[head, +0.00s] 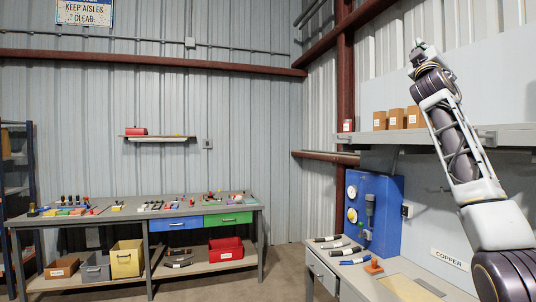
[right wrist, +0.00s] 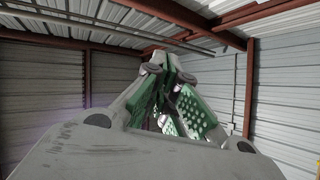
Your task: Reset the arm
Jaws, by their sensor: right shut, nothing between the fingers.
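My right arm comes in from the right in the head view and is raised high. Its gripper (head: 420,48) is at the top, above the shelf and well clear of the bench. In the right wrist view the right gripper (right wrist: 172,62) is shut with its green padded fingers together and nothing between them. Behind it are only the metal walls and roof beams. My left gripper is not in view.
A wall shelf (head: 484,139) with several small brown boxes (head: 396,118) is beside my right arm. Below are a blue gauge panel (head: 374,212) and a bench with several cable pieces (head: 345,251). A long workbench (head: 140,212) stands at the far left wall, with open floor before it.

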